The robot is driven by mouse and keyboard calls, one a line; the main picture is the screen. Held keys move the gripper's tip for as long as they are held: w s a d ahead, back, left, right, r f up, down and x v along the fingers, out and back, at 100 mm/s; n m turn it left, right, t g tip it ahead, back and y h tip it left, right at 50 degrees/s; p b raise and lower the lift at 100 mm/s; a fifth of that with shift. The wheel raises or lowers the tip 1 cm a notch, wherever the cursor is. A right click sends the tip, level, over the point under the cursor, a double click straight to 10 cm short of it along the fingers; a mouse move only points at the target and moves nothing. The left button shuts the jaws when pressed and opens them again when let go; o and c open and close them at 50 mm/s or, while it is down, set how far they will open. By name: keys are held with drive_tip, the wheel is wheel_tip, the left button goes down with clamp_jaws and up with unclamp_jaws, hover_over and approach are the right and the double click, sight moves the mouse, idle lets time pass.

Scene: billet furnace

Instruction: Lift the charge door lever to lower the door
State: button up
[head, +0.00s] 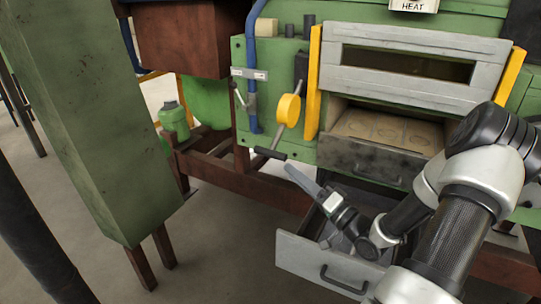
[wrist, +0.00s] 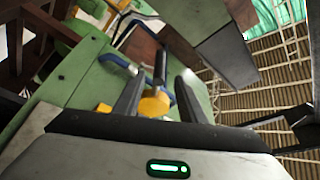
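The charge door lever is a thin rod on a yellow round hub (head: 289,110), and its black handle (head: 270,153) points down and left. The grey slotted charge door (head: 415,88) stands above an open chamber with a tan floor (head: 385,127). My gripper (head: 297,176) is just right of and below the handle in the head view, with a small gap. In the wrist view my gripper (wrist: 160,98) is open, its two dark fingers apart. The black handle (wrist: 160,67) shows between the fingers, with the yellow hub (wrist: 154,104) below it; contact is not visible.
A blue pipe (head: 252,75) with a small valve runs down left of the lever. Yellow guides (head: 314,82) flank the door. An open grey drawer (head: 325,267) lies below my arm. A green post (head: 90,110) stands left; floor between is clear. A green bottle (head: 174,121) sits behind.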

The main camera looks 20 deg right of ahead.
sight(271, 157)
drive_tip(key=x, duration=1)
drive_tip(key=shift+w+b, duration=0.3)
drive_tip(key=shift+b, duration=0.1)
clamp_jaws()
